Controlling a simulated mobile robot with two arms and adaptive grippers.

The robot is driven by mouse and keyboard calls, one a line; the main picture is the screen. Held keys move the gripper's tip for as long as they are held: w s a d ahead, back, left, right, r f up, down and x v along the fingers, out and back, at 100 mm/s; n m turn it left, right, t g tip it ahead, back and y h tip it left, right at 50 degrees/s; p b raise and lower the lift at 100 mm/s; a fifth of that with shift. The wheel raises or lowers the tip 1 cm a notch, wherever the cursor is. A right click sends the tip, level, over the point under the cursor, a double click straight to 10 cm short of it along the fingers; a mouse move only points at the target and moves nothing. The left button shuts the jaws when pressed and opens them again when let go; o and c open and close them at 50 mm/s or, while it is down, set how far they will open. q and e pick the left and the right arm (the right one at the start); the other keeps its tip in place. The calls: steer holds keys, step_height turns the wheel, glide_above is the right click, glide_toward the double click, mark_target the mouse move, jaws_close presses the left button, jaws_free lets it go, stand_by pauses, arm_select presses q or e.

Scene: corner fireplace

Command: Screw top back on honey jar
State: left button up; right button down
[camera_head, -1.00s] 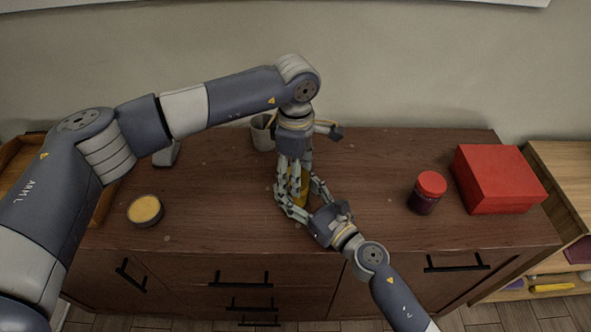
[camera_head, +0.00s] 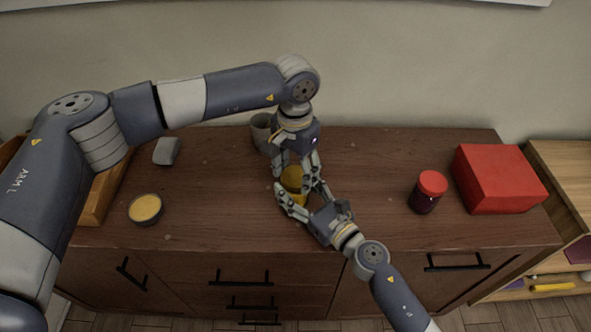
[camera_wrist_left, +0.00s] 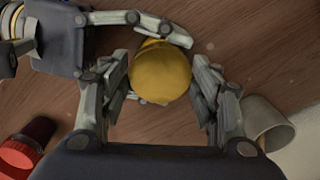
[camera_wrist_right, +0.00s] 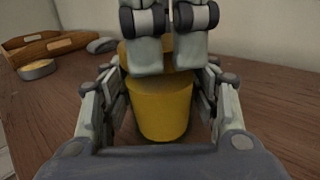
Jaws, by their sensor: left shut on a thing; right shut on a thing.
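The honey jar (camera_wrist_right: 162,108) is a yellow cylinder standing upright on the dark wooden cabinet top. Its round yellow top (camera_wrist_left: 160,72) shows from above in the left wrist view and between the grippers in the head view (camera_head: 292,179). My left gripper (camera_head: 296,172) comes down from above and is shut on the top, a finger on each side. My right gripper (camera_head: 303,202) comes from the front right and is shut around the jar body. In the right wrist view my left fingers hide most of the top, so its exact seating on the jar cannot be told.
A grey cup (camera_head: 263,130) stands close behind my left gripper. A round tin with yellow contents (camera_head: 145,209), a grey block (camera_head: 167,151) and a wooden tray (camera_head: 100,197) are at left. A red-lidded jar (camera_head: 428,191) and a red box (camera_head: 499,178) are at right.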

arm_select(q)
steer(key=m, duration=0.3)
steer(key=shift+m, duration=0.3)
steer(key=o, duration=0.7)
steer(key=shift+o, duration=0.2)
steer(key=shift+r, duration=0.15)
steer(key=shift+r, duration=2.1)
steer(key=shift+c, duration=0.4)
